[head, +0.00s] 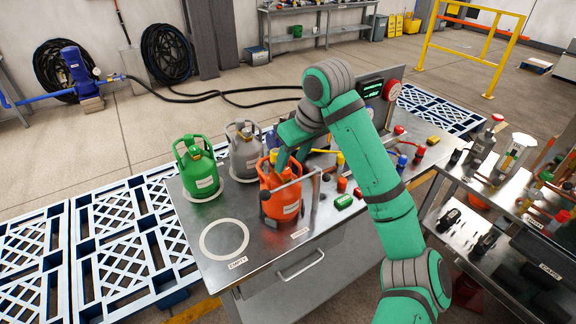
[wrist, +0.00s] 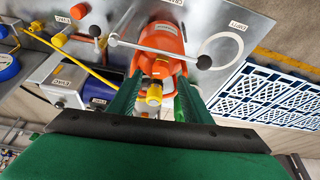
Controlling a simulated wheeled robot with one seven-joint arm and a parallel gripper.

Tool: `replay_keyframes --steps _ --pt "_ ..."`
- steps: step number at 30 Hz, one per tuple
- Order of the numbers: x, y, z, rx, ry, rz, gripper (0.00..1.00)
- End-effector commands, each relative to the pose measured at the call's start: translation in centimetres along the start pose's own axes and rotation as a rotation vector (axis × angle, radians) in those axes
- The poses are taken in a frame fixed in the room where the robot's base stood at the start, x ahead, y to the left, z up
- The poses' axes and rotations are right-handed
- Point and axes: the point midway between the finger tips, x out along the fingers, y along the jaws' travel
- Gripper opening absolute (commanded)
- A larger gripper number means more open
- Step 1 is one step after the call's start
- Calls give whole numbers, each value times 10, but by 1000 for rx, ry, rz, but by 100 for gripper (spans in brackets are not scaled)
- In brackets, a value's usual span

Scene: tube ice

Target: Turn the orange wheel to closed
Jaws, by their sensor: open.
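The orange cylinder (head: 284,203) stands upright on the metal bench. In the wrist view its body (wrist: 162,38) is seen from above, with a yellow cap or knob (wrist: 153,93) on its valve. I cannot make out a separate orange wheel there. My gripper (head: 282,152) is over the cylinder's top, partly hidden by my arm in the head view. In the wrist view my gripper (wrist: 155,97) is open, with one green finger on each side of the yellow knob and a gap visible on both sides.
A metal rod (wrist: 145,47) crosses close to the cylinder. A green cylinder (head: 197,172) and a grey cylinder (head: 244,150) stand to the left. A white empty ring (head: 224,258) lies clear at the bench's front left.

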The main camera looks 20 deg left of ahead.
Motion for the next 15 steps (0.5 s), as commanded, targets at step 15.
replay_keyframes --steps 15 --pt "42 -2 -2 -4 1 -1 45"
